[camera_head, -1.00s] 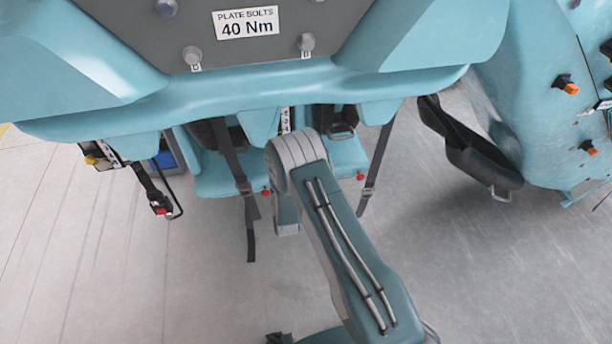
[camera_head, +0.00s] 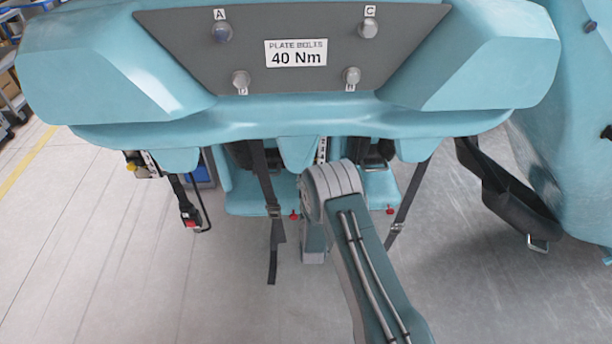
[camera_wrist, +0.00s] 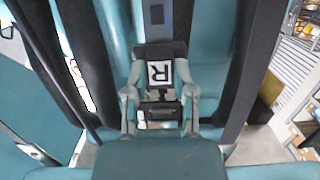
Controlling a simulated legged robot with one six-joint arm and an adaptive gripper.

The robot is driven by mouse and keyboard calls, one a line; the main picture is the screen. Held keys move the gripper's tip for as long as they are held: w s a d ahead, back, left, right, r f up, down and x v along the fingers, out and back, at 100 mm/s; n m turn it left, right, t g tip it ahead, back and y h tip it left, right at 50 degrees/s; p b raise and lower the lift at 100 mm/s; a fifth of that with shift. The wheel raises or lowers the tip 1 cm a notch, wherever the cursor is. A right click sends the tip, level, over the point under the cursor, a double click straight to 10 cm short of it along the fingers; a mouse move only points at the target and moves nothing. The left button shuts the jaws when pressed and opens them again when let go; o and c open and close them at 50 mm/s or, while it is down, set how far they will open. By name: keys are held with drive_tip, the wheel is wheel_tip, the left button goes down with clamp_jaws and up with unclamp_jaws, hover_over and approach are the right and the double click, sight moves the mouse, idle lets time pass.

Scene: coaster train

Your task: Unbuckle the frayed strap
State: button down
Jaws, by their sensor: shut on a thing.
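In the wrist view, the two fingers of my gripper (camera_wrist: 158,92) are on either side of a dark buckle (camera_wrist: 162,50) with a white R label (camera_wrist: 158,72), shut on it. Dark straps run beside it, one broad strap (camera_wrist: 85,60) at left and another (camera_wrist: 249,60) at right. In the head view my arm reaches under the teal car front and my gripper is hidden. There a dark strap (camera_head: 268,190) with a metal slider hangs left of my arm, and another strap (camera_head: 408,205) hangs to the right. I cannot tell which strap is frayed.
The teal car front (camera_head: 300,115) with a grey bolt plate (camera_head: 300,20) overhangs the seats. A strap with a red-button buckle (camera_head: 190,216) hangs at left. A black padded piece (camera_head: 510,195) hangs at right. The grey floor (camera_head: 120,280) is clear.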

wheel_tip(320, 180, down, 13)
drive_tip(key=c, duration=0.8)
unclamp_jaws()
drive_tip(key=shift+f, duration=0.35)
drive_tip(key=o, duration=0.4)
drive_tip(key=shift+s, duration=0.1)
drive_tip(key=s, duration=0.4)
drive_tip(key=s+r, duration=0.1)
drive_tip(key=s, duration=0.6)
drive_tip(key=shift+s+r, duration=0.25)
drive_tip(key=shift+s, duration=0.05)
